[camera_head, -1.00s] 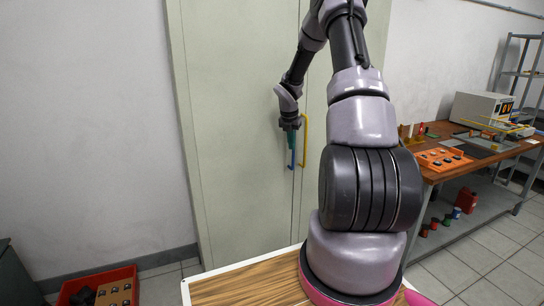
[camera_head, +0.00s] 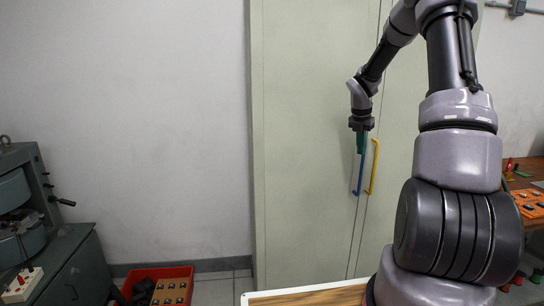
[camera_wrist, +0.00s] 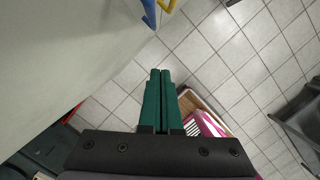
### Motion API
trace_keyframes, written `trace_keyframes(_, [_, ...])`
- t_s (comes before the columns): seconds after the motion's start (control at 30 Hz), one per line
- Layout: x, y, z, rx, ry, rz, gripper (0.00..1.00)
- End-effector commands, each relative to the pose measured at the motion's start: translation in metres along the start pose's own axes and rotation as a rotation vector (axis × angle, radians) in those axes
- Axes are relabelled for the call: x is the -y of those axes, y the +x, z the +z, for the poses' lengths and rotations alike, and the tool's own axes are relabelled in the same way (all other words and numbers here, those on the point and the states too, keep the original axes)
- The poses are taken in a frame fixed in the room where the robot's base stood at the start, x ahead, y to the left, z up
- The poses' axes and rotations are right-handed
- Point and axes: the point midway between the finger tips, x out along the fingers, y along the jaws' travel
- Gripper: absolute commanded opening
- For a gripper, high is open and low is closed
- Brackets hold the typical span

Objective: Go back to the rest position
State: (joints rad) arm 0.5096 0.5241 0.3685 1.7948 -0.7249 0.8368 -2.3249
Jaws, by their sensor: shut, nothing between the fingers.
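My gripper (camera_head: 361,143) hangs with its green fingers pointing down in front of the tall pale cabinet (camera_head: 305,150), close to the top of the blue handle (camera_head: 359,178). The yellow handle (camera_head: 374,168) is just right of it. In the wrist view the two green fingers (camera_wrist: 160,74) are side by side, shut, with nothing between them. The blue handle (camera_wrist: 150,12) and yellow handle (camera_wrist: 166,5) show at the top edge there, apart from the fingertips. My arm covers part of the right cabinet door.
A red bin (camera_head: 193,268) with several dark pieces stands on the floor left of the cabinet. A grey-green machine (camera_head: 70,265) is at the far left. A workbench with an orange tray (camera_head: 529,202) is at the right, partly behind my arm.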

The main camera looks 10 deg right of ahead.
Motion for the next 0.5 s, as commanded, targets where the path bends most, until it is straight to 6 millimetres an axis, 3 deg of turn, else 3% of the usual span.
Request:
trace_keyframes(0.17, [0.0,-0.064,-0.027,0.035,0.284,0.028,0.0])
trace_keyframes(0.3, [0.009,-0.127,-0.066,0.045,0.656,0.082,0.0])
trace_keyframes(0.5, [0.032,-0.202,-0.129,-0.008,1.205,0.19,0.0])
